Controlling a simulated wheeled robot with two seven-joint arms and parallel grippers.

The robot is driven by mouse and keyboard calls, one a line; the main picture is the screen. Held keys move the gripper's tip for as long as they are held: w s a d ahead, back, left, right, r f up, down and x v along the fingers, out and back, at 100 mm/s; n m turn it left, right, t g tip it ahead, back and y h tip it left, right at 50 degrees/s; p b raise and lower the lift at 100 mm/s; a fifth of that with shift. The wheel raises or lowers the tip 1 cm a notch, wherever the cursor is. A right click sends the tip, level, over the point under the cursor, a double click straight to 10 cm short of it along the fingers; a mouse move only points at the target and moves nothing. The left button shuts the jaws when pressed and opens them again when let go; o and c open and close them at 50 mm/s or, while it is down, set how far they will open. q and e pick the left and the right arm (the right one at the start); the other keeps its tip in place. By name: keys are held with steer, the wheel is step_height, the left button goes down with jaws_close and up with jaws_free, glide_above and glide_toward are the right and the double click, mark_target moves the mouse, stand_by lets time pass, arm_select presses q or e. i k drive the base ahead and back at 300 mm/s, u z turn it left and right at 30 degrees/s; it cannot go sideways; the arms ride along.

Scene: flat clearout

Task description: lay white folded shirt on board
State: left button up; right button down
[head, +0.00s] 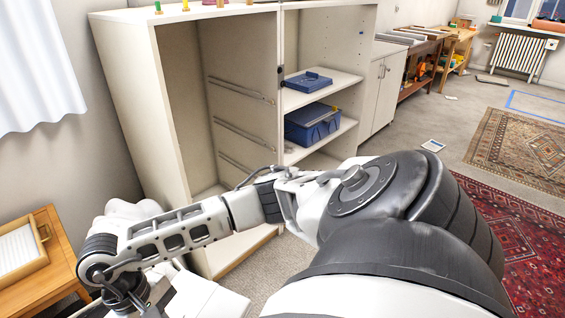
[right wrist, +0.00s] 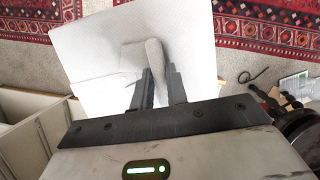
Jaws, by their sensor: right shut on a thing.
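The white folded shirt (right wrist: 95,45) is a pale, flat, squarish piece in the right wrist view, with a raised fold in its middle. My right gripper (right wrist: 160,85) is shut on that raised fold, and the shirt spreads out beyond the fingers. In the head view my right arm reaches across to the lower left, and its fingers cannot be made out there. My left gripper is not in view. I cannot pick out the board with certainty in either view.
A tall open cabinet (head: 150,100) stands close beyond my arm, with blue boxes (head: 313,123) on its shelves. A wooden table (head: 50,285) at the left bears a wood-framed tray (head: 42,240) with something white inside. Carpet and a red rug (head: 525,225) lie at the right.

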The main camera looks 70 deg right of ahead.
mark_target(332, 76)
steer(key=z, duration=3.25)
steer(key=i, duration=3.7)
steer(key=u, duration=2.35)
